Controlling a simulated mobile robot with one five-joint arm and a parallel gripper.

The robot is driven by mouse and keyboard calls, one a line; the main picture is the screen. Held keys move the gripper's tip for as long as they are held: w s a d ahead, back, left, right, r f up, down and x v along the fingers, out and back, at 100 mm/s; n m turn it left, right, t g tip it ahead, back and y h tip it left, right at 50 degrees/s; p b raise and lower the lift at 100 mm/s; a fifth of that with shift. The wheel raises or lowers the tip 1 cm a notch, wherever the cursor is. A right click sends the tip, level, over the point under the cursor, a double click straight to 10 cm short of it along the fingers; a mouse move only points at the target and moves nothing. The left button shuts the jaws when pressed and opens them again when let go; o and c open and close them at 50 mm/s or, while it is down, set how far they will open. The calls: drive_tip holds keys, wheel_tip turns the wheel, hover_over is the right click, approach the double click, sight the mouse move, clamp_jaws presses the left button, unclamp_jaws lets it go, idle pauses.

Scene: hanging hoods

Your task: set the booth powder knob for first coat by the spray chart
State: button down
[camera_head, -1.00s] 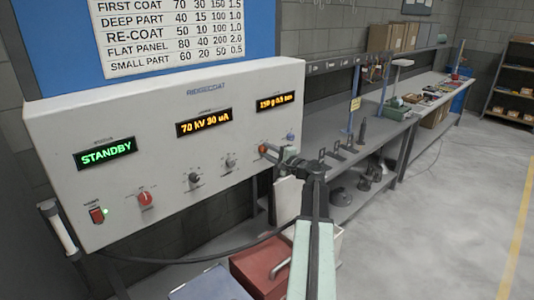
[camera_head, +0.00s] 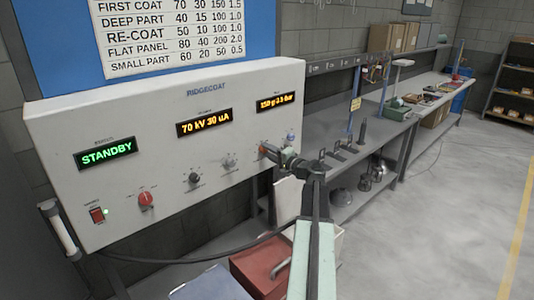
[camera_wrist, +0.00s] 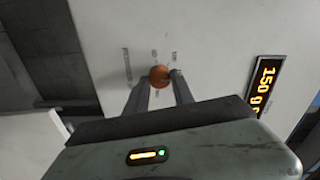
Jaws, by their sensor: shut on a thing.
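The white RIDGECOAT control panel (camera_head: 130,115) fills the left of the head view. The orange powder knob (camera_head: 263,149) is at its right, under a display reading 150 g (camera_head: 274,102); the bar figure is too blurred to read. My gripper (camera_head: 272,153) is shut on the orange knob. In the wrist view, the knob (camera_wrist: 159,76) sits between the fingertips of my gripper (camera_wrist: 160,82). The spray chart (camera_head: 175,35) above lists FIRST COAT as 70, 30, 150, 1.5. Other displays read 70 kV 30 uA (camera_head: 204,123) and STANDBY (camera_head: 106,153).
A red rocker switch (camera_head: 97,215) is at lower left. A red box (camera_head: 262,272) stands below; a bench (camera_head: 350,145) runs right.

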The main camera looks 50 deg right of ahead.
drive_tip(key=shift+r, duration=0.15)
drive_tip(key=c, duration=1.1)
unclamp_jaws()
drive_tip(key=shift+w, duration=0.15)
drive_tip(key=shift+s, duration=0.2)
drive_tip(key=s, duration=0.7)
drive_tip(key=shift+s+a, duration=0.25)
drive_tip(key=shift+a, duration=0.05)
